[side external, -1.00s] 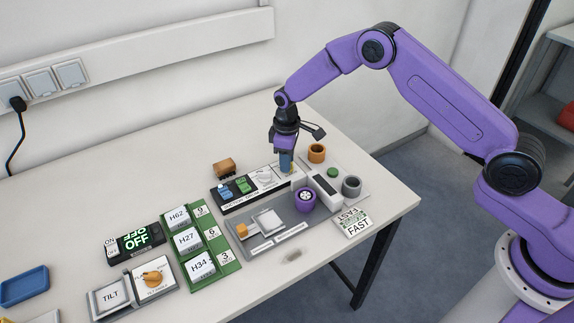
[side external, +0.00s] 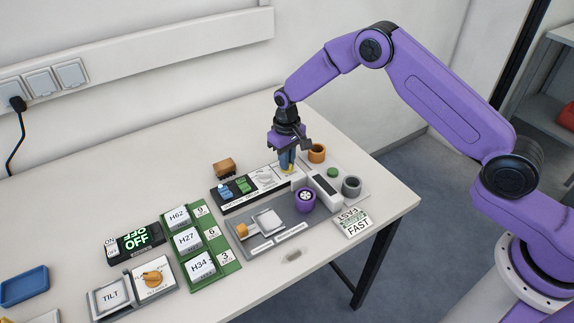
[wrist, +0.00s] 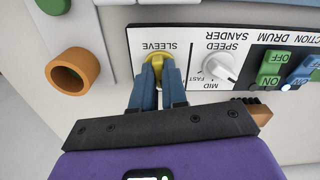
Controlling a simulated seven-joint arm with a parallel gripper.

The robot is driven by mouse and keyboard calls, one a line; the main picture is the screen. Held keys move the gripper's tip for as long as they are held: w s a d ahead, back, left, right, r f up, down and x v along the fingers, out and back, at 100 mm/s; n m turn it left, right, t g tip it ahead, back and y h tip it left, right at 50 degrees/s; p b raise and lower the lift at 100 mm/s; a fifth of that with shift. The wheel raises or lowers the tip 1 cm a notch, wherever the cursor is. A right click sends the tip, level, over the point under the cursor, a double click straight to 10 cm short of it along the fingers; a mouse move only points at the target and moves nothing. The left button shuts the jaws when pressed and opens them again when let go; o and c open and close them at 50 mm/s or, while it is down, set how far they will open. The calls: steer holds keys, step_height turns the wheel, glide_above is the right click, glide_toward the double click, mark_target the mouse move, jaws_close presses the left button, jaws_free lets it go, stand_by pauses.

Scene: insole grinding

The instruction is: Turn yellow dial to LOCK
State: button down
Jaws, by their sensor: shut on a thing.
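The yellow dial (wrist: 155,62) sits on the white SLEEVE section of the control panel in the wrist view. It also shows as a small yellow patch below my gripper in the side view (side external: 287,170). My gripper (wrist: 157,78) has its two blue fingers closed around the dial, one on each side. In the side view my gripper (side external: 286,163) points down at the right end of the panel. The fingers cover part of the dial, and no LOCK marking can be read.
Beside the dial is a white SPEED knob (wrist: 217,66), then a green switch (wrist: 273,68) and a blue switch (wrist: 305,70). An orange ring (wrist: 72,71) stands close to my gripper.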

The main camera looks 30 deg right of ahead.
steer(key=m, duration=0.5)
steer(key=shift+m, duration=0.3)
steer(key=m, duration=0.4)
steer(key=c, duration=1.6)
jaws_free()
steer(key=shift+m, duration=0.4)
steer(key=o, duration=0.3)
steer(key=shift+r, duration=0.15)
steer(key=shift+r, duration=3.4)
